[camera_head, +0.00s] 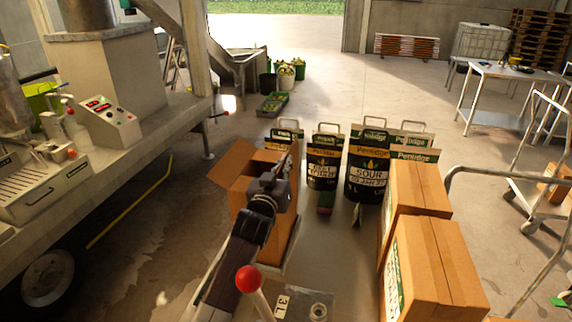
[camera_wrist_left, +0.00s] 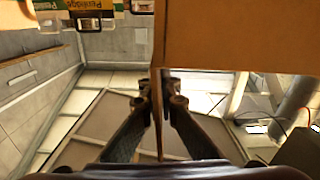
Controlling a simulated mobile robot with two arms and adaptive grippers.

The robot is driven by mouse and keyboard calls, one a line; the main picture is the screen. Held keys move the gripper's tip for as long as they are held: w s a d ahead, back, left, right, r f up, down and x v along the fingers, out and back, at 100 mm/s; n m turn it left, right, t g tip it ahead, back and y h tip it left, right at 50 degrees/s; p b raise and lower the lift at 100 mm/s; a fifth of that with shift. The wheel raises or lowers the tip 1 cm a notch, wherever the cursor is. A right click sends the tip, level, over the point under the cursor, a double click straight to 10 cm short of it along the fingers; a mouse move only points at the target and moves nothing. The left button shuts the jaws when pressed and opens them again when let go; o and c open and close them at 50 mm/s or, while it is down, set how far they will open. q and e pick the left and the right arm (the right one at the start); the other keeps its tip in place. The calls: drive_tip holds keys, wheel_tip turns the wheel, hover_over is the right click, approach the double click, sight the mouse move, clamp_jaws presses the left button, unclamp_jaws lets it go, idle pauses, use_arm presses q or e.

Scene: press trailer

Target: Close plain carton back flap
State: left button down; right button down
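The plain brown carton (camera_head: 252,203) stands open on the cart at the centre left of the head view. One flap (camera_head: 232,163) sticks out to the left. My left gripper (camera_head: 285,168) is at the carton's upper right side, and my arm hides part of the carton. In the left wrist view, a thin upright cardboard edge (camera_wrist_left: 157,125), seemingly a flap, runs between the two fingers of the left gripper (camera_wrist_left: 158,102). The fingertips look closed against both sides of it. A broad cardboard panel (camera_wrist_left: 235,35) fills the upper right there. My right gripper is not in view.
Several labelled Penlidge bags and tins, such as the large SOUR one (camera_head: 368,170), stand behind and right of the carton. Closed cartons (camera_head: 440,265) are stacked at the right. A red-knobbed lever (camera_head: 249,279) is in front. The trailer machinery (camera_head: 110,125) is at the left.

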use_arm(q)
drive_tip(key=c, duration=2.6)
unclamp_jaws()
drive_tip(key=o, duration=0.4)
drive_tip(key=s+a, duration=0.2)
drive_tip(key=s, duration=1)
drive_tip(key=shift+a, duration=0.2)
drive_tip(key=shift+w+f, duration=0.1)
